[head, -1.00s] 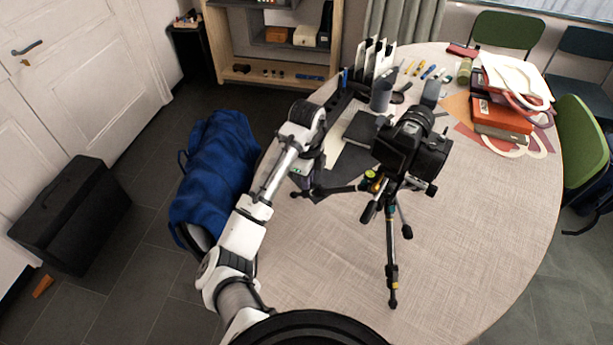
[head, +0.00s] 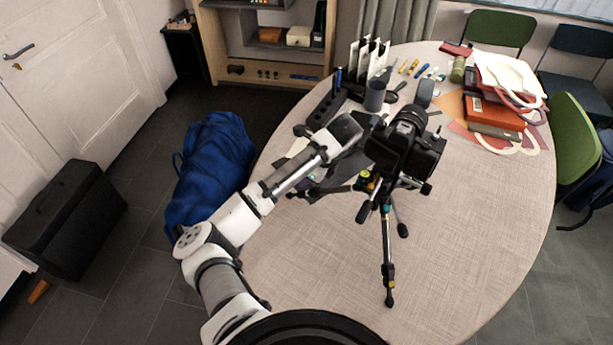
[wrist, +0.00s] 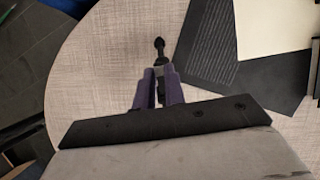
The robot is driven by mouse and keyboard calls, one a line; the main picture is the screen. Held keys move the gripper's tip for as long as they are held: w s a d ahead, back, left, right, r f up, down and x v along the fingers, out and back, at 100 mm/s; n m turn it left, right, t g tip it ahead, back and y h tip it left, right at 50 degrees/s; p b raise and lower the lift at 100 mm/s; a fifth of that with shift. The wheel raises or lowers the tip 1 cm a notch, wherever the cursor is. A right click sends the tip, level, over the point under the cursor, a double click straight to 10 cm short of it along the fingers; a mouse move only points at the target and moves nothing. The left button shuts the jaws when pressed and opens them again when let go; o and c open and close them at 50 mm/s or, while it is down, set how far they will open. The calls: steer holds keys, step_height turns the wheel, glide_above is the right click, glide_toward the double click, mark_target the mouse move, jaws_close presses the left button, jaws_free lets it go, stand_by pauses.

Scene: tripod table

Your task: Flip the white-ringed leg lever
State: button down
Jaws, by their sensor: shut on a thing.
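A black tripod (head: 387,248) with a camera (head: 408,143) on top stands on the round table. One leg points toward the front, one to the right, and one to the left under my gripper. Yellow-marked parts show on the front leg and near the left leg's upper part. My gripper (head: 318,183) is low at the left leg. In the wrist view my gripper's purple fingers (wrist: 159,88) are close together around part of this leg, and its dark foot (wrist: 160,46) sticks out beyond the fingertips. The white ring and its lever cannot be made out.
The table (head: 470,220) is clear at the front and right. A dark cup (head: 375,95), a black holder (head: 327,107) and flat dark sheets (wrist: 210,50) lie behind the tripod. Books (head: 494,112) are at the back right. A blue cloth-covered thing (head: 210,165) stands left of the table.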

steer(key=c, duration=1.5)
jaws_free()
steer(key=shift+o, duration=0.2)
steer(key=v, duration=1.4)
steer(key=shift+b, duration=0.4)
steer(key=shift+c, duration=0.7)
steer(key=shift+s+f, duration=0.15)
steer(key=shift+c, duration=0.2)
